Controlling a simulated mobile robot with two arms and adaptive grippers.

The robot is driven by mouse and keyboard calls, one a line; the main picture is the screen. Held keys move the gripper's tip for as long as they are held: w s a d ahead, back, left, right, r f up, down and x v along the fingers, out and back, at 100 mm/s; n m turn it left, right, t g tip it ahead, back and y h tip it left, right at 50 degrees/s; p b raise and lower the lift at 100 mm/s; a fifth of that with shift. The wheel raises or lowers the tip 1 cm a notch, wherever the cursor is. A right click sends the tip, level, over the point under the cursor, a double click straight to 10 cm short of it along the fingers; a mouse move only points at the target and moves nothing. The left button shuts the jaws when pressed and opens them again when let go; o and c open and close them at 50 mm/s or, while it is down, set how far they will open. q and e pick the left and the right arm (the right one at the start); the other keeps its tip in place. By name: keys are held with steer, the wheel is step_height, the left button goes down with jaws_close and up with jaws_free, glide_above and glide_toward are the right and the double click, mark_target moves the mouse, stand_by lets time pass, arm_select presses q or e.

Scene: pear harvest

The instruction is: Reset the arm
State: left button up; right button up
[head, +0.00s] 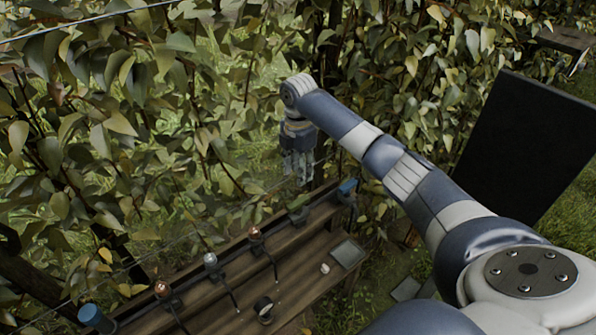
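My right arm (405,175) comes in from the lower right and reaches up toward the middle of the head view. My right gripper (298,168) hangs from its end and points down, in front of the leaves and above the far end of a wooden bench. Its fingers are small and blend with the foliage, so I cannot tell how far apart they are. I see nothing clearly held in it. My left arm and gripper are not in view. No pear can be made out among the leaves.
The wooden bench (300,283) carries several small lamp-like items, a small dark ring (263,306) and a grey square plate (347,254). A leafy hedge (130,130) with wires fills the left and back. A large black panel (523,145) stands right of my arm.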

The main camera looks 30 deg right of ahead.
steer(key=s+a+f+m+t+y, duration=0.1)
steer(key=s+a+f+m, duration=0.5)
steer(key=s+a+f, duration=1.1)
steer(key=s+r+m+t, duration=0.1)
steer(key=s+r+m, duration=0.3)
steer(key=s+m, duration=0.3)
steer(key=s+r+m+t, duration=0.2)
steer(key=s+r+m, duration=0.15)
steer(key=s, duration=0.55)
step_height(320, 180, down, 26)
steer(key=g, duration=0.2)
steer(key=s+d+f+g+h, duration=0.1)
steer(key=s+d+f, duration=0.2)
steer(key=s+f, duration=1.4)
steer(key=shift+s, duration=0.5)
